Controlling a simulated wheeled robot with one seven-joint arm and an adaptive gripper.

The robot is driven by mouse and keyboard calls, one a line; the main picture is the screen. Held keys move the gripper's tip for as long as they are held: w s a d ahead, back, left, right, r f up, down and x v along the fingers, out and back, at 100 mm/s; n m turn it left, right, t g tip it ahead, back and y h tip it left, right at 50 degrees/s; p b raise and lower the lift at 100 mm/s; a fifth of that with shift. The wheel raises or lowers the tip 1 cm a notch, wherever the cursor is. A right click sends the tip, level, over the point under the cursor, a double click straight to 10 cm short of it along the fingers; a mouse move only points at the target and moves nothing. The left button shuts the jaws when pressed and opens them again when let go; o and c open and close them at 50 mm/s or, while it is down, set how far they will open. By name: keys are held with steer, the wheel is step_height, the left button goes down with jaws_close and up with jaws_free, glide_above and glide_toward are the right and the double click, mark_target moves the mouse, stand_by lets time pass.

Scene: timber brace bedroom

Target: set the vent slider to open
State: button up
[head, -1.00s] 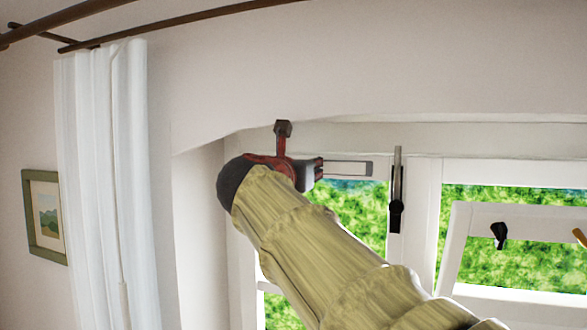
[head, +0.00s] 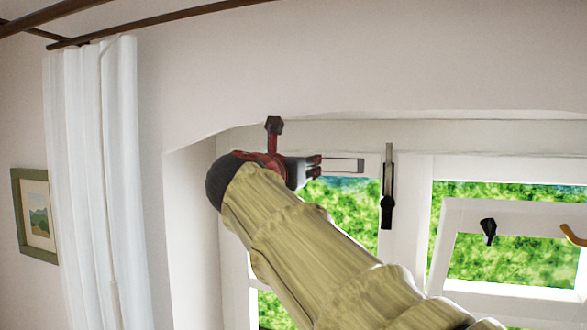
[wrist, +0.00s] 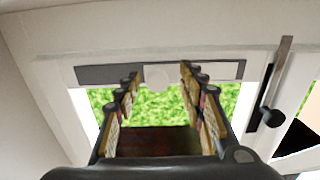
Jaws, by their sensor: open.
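The vent (wrist: 95,74) is a long, narrow grey strip in the white frame above the window pane. Its round white slider knob (wrist: 157,78) shows near the middle of the strip in the wrist view. My gripper (wrist: 158,80) is open, with one finger to the left of the knob and one to the right. I cannot tell whether the fingertips touch the frame. In the head view my gripper (head: 316,166) is at the left part of the vent (head: 345,165). The knob is hidden there behind the gripper.
A black window handle with a long upright bar (head: 387,205) is right of the vent. A tilted white window sash (head: 470,212) with a black catch (head: 489,229) is further right. A white curtain (head: 90,180) and a framed picture (head: 36,215) are at the left.

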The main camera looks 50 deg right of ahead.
steer(key=v, duration=1.1)
steer(key=shift+a, duration=0.2)
steer(key=shift+s, duration=0.15)
steer(key=shift+f, duration=0.1)
steer(key=w+a+f+m+y+b, duration=0.1)
steer(key=a+f+m+y, duration=0.25)
steer(key=f, duration=0.65)
steer(key=w+a+f+m+y+b, duration=0.1)
steer(key=w+a+f+m+y, duration=0.1)
steer(key=f+m, duration=0.5)
steer(key=w+a+f+m+y+b, duration=0.1)
steer(key=a+f+m+y+b, duration=0.15)
steer(key=f, duration=0.95)
steer(key=s+a+f+m+y+b, duration=0.3)
steer(key=a+f+b, duration=0.2)
steer(key=f, duration=0.9)
steer(key=s+a+f+m+y+b, duration=0.2)
steer(key=f+b, duration=0.6)
steer(key=f, duration=0.7)
steer(key=s+a+f+m+g+y+b, duration=0.1)
steer(key=s+a+f+m+y+b, duration=0.2)
steer(key=f, duration=1.1)
steer(key=shift+s+a+f+m+y+b, duration=0.3)
steer(key=shift+s+a+m+b, duration=0.4)
steer(key=shift+s+a+b, duration=1.7)
